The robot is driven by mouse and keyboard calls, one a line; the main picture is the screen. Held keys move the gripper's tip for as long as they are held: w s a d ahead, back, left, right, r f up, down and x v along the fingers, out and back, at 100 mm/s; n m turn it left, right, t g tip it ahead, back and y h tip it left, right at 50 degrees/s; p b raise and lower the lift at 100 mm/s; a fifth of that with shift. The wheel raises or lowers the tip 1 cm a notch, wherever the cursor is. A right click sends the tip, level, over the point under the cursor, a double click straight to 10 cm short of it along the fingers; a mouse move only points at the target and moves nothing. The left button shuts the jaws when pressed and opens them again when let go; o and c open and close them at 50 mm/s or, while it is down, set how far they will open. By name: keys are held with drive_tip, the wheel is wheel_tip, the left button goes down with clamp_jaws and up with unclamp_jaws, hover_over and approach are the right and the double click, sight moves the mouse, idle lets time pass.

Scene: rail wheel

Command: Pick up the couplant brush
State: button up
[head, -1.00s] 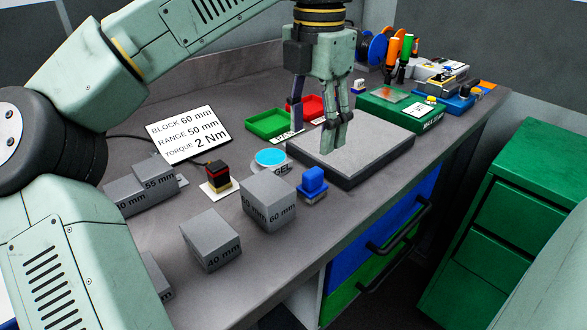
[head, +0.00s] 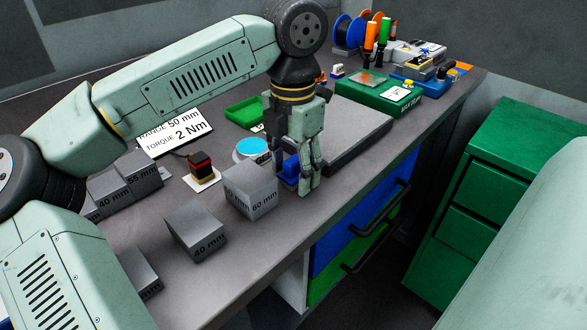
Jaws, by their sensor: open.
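The couplant brush looks to be the small blue block-shaped piece (head: 289,171) on the bench, right of the 60 mm block and in front of the gel dish. It is partly hidden by my gripper (head: 302,182), which points down with its fingers low beside it. The fingers are open and hold nothing that I can see. The right-hand fingers stand in front and to the right of the blue piece. I cannot tell whether the fingers straddle it or touch it. The gel dish (head: 252,148) with a light blue surface sits just behind and left.
The grey 60 mm block (head: 252,190) stands close left of my gripper, with the 40 mm block (head: 195,233) nearer. A black-and-red piece (head: 201,166) stands on a white card. The bench front edge is close by.

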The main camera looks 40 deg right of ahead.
sight(293, 159)
drive_tip(key=shift+c, duration=0.5)
drive_tip(key=c, duration=1.1)
drive_tip(key=shift+r, duration=0.1)
drive_tip(key=shift+c, duration=0.2)
drive_tip(key=shift+r, duration=0.55)
wheel_tip(293, 159, up, 2)
drive_tip(key=shift+r+b, duration=0.15)
drive_tip(key=shift+b, duration=0.45)
drive_tip(key=s+a+b, duration=0.2)
drive_tip(key=s, duration=0.5)
drive_tip(key=s+a+r+b, duration=0.1)
drive_tip(key=s+a, duration=0.1)
drive_tip(key=s, duration=0.6)
drive_tip(key=shift+s+r+b, duration=0.25)
drive_tip(key=shift+s+b, duration=0.05)
drive_tip(key=shift+b, duration=0.05)
drive_tip(key=o, duration=0.6)
drive_tip(key=c, duration=0.5)
